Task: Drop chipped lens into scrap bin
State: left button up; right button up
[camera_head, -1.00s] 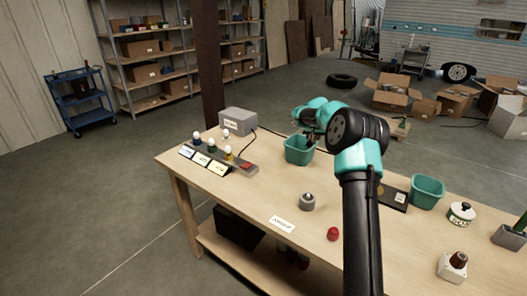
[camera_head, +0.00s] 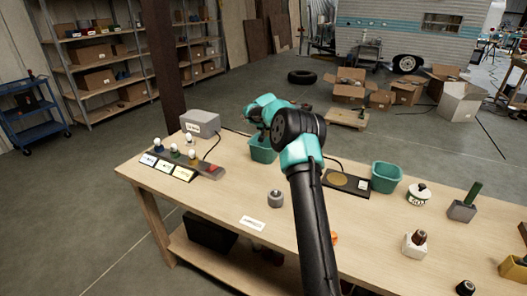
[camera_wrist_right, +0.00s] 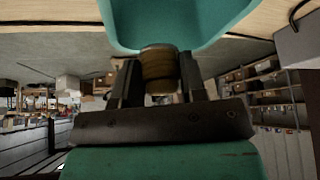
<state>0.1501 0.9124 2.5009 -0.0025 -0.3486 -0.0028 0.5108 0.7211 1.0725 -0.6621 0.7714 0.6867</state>
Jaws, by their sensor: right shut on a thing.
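My right gripper (camera_head: 257,137) is at the teal bin (camera_head: 264,154) near the table's back edge; my forearm hides part of the fingers in the head view. In the right wrist view the gripper (camera_wrist_right: 158,78) is shut on a small amber-brown ribbed round piece (camera_wrist_right: 158,62), which looks like a lens; no chip can be made out. The teal bin (camera_wrist_right: 185,18) lies right beyond the piece. I cannot tell whether they touch. A second teal bin (camera_head: 386,178) stands further right. No readable label shows which bin is scrap. My left gripper is not in view.
A lamp panel (camera_head: 180,166) and grey box (camera_head: 200,124) stand at left. A grey knob-topped piece (camera_head: 276,198) and label card (camera_head: 252,223) lie in front. A dark pad (camera_head: 346,183) with a yellow disc, a white jar (camera_head: 418,195) and a white block (camera_head: 414,243) are right.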

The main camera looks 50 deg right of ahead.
jog(key=shift+f, duration=1.95)
jog(key=o, duration=1.1)
jog(key=v, duration=1.7)
jog(key=shift+w+a+r, duration=0.1)
jog(key=shift+a+r, duration=0.05)
jog(key=shift+r, duration=0.1)
